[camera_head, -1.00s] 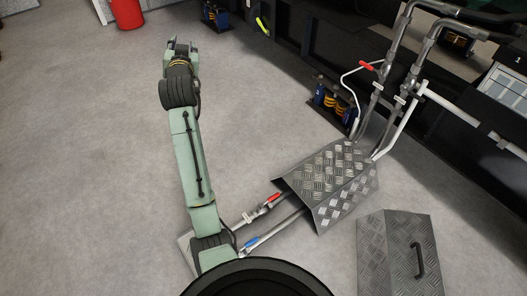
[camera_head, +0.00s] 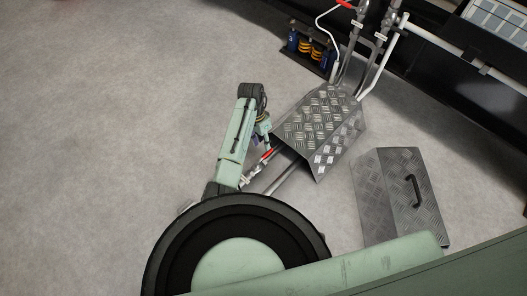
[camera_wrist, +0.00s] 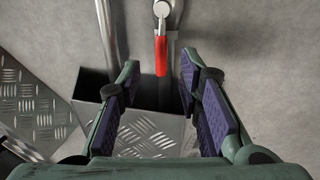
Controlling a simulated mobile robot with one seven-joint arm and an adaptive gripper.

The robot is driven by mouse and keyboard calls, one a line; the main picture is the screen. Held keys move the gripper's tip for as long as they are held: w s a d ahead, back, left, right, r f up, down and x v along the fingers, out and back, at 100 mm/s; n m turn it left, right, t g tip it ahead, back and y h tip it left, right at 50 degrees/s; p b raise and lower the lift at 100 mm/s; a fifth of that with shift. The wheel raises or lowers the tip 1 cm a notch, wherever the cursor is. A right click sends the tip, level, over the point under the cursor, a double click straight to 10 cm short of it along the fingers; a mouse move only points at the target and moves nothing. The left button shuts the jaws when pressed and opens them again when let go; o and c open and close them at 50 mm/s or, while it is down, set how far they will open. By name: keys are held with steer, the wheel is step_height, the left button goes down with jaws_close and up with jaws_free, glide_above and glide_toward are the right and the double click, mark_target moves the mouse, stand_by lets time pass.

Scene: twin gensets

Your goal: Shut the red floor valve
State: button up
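The red floor valve's lever (camera_head: 266,154) sits low on a pipe at the left, open end of the checker-plate cover. In the wrist view the red lever (camera_wrist: 161,56) hangs from a silver pivot at the top and lies roughly along its pipe. My gripper (camera_wrist: 160,70) is open, with one purple-padded finger on each side of the lever's line. The lever's end shows in the gap, and I see no finger touching it. In the head view my gripper (camera_head: 263,130) is partly hidden by my wrist, just above the lever.
The checker-plate cover (camera_head: 322,121) stands close right of my gripper. A second checker-plate box with a handle (camera_head: 388,198) stands further right. A parallel pipe (camera_wrist: 107,30) runs left of the valve. Upright pipes with another red lever (camera_head: 345,4) rise behind. Open floor lies left.

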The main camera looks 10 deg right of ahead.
mark_target(265, 155)
steer(key=f, duration=0.2)
steer(key=f+b, duration=0.1)
steer(key=f, duration=0.1)
steer(key=s+f, duration=0.1)
steer(key=f, duration=0.1)
steer(key=shift+d+f, duration=0.35)
steer(key=shift+c, duration=0.4)
jaws_close()
